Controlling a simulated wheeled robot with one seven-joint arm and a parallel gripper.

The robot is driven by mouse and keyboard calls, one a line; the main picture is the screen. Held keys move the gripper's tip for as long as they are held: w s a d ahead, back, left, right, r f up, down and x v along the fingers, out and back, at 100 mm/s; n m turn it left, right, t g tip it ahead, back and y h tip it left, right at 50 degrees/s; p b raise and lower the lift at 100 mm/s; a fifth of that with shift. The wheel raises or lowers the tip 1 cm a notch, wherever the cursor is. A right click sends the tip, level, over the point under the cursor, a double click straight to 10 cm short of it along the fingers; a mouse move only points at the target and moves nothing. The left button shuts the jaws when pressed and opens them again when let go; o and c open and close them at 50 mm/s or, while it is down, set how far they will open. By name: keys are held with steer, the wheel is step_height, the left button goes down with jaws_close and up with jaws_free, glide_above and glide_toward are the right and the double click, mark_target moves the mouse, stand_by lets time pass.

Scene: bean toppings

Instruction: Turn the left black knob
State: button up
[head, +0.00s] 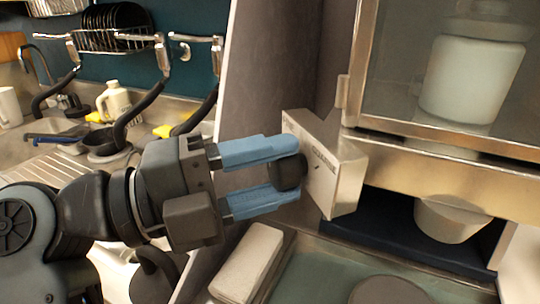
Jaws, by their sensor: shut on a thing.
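A round black knob (287,171) sits on the left face of a silver metal control box (335,165) in the head view. My gripper (283,172) reaches in from the left with its two blue fingers above and below the knob. The fingers are shut on the knob, and the tips come close to the box face. Part of the knob is hidden by the fingers. Only this one knob shows; I cannot see another.
A metal cabinet with a glass front (440,70) holds a white jar (470,75) on the right. A white block (248,262) lies in a tray below my gripper. A sink area with a dish rack (110,42) and bottle (116,102) is at the left, behind my arm.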

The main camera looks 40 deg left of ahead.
steer(key=shift+a+f+n, duration=0.1)
steer(key=shift+n, duration=0.5)
steer(key=o, duration=1)
steer(key=shift+o, duration=0.2)
steer(key=b+v, duration=0.1)
steer(key=v, duration=0.6)
steer(key=shift+s+a+b, duration=0.15)
steer(key=shift+s+b, duration=0.2)
steer(key=shift+s, duration=0.05)
